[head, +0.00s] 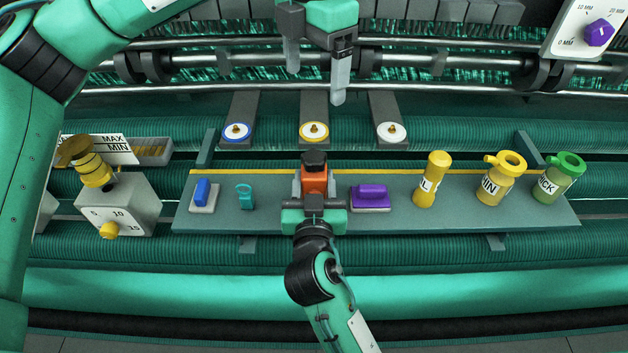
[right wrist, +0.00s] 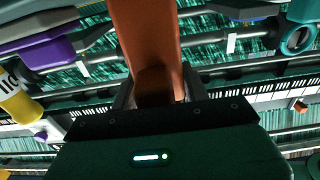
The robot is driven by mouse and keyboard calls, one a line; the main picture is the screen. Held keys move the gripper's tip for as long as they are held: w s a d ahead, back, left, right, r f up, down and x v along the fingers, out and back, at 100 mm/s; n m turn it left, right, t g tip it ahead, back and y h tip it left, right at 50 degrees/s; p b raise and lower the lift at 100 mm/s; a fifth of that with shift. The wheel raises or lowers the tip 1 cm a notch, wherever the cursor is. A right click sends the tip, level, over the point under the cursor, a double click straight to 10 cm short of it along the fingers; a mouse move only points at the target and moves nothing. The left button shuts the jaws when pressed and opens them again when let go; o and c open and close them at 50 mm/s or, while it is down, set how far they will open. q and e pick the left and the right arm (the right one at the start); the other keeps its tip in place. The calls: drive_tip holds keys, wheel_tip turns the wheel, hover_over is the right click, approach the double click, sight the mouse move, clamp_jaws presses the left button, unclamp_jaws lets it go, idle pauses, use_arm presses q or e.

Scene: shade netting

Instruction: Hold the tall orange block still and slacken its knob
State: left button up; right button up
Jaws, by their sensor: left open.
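The tall orange block (head: 315,181) stands upright on the grey-green shelf (head: 270,222), with a dark knob (head: 314,159) on top. My right gripper (head: 315,190) comes from the near side, its fingers on both sides of the block and shut on it. In the right wrist view the orange block (right wrist: 147,40) rises from between the fingers; its knob cannot be made out there. My left gripper (head: 316,86) is open and empty, above and beyond the block, its fingers pointing down. It is apart from the knob.
On the shelf are a blue-handled block (head: 202,194), a teal ring piece (head: 244,194), a purple-handled block (head: 371,196), and yellow (head: 433,178) and green (head: 560,178) bottles. Dials with brass centres (head: 314,131) lie behind. A grey box (head: 119,205) with yellow knobs stands left.

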drive_tip(key=o, duration=0.5)
drive_tip(key=s, duration=1.2)
